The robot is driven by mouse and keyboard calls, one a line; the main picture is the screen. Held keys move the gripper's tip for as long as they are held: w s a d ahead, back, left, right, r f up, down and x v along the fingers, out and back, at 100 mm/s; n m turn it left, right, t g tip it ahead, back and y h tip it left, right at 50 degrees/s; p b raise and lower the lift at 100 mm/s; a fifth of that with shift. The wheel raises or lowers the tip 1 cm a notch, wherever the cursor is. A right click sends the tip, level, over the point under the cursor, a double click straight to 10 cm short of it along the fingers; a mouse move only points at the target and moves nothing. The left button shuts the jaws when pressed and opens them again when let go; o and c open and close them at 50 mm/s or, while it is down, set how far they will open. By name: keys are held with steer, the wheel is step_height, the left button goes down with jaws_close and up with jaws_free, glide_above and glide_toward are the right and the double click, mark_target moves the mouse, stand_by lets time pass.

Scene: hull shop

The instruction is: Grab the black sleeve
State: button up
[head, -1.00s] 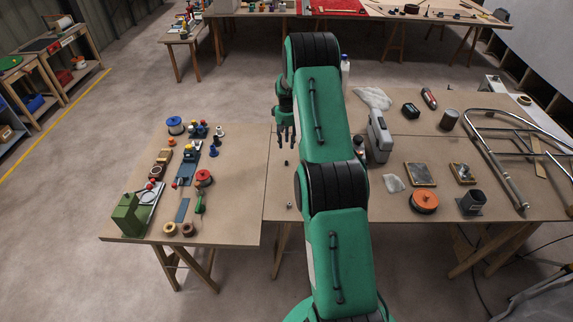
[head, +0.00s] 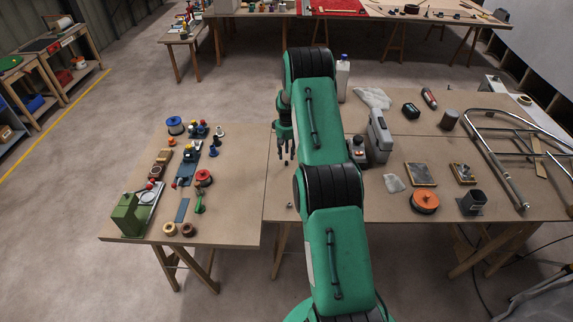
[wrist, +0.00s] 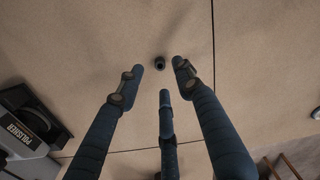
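The black sleeve (wrist: 160,62) is a small dark ring standing on the brown tabletop, near the top middle of the wrist view. My gripper (wrist: 159,78) has three dark blue fingers, spread apart with nothing between them. In the wrist view the sleeve shows just beyond the fingertips, between the two outer ones. I cannot tell the exact height of the fingertips above it. In the head view my gripper (head: 286,156) points down over the table left of my arm, and its fingers seem to hide the sleeve.
A grey polisher case (wrist: 22,140) stands at the lower left of the wrist view. A table seam runs right of the sleeve. A small nut-like piece (head: 290,205) lies near the front edge. Spools and fixtures crowd the left table. The board around the sleeve is clear.

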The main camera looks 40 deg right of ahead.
mark_target(287, 162)
steer(key=shift+f, duration=0.1)
steer(key=shift+f, duration=2.45)
jaws_close()
